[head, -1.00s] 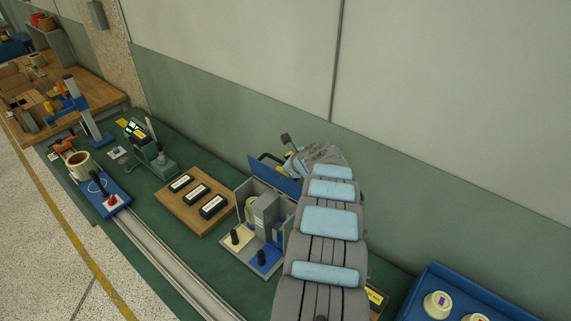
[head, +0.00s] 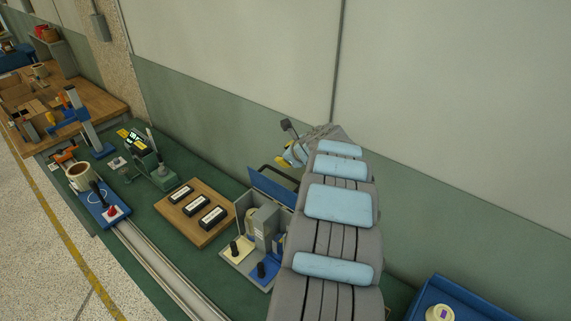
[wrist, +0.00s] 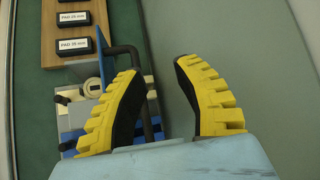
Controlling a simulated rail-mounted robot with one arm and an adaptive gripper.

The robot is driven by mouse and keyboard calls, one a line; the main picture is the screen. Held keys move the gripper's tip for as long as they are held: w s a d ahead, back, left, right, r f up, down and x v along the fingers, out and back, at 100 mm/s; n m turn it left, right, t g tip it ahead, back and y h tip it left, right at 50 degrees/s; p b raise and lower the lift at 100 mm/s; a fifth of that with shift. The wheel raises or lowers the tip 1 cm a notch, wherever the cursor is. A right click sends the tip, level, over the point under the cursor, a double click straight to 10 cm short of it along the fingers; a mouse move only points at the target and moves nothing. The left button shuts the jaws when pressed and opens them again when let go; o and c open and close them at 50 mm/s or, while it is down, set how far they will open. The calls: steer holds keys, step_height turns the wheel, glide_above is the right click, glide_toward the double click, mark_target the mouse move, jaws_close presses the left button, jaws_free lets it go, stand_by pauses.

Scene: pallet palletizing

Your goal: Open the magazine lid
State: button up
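The magazine is a grey open-fronted box (head: 242,213) on the green bench. Its blue lid (head: 272,187) stands raised at the back, with a dark bar handle on its far side. In the wrist view the lid shows nearly edge-on as a thin blue strip (wrist: 101,63), with the black handle (wrist: 127,50) beside it. My gripper (wrist: 163,68) has yellow ribbed fingers spread apart, with nothing between them. The left finger overlaps the handle in the picture; I cannot tell whether they touch. In the head view, my gripper (head: 295,154) is above and behind the lid, partly hidden by my arm.
A wooden board (head: 180,213) with black labelled pads lies left of the magazine. A rail runs along the bench front. The wall is close behind; a blue tray (head: 468,292) is at right.

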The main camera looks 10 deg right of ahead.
steer(key=shift+r, duration=0.7)
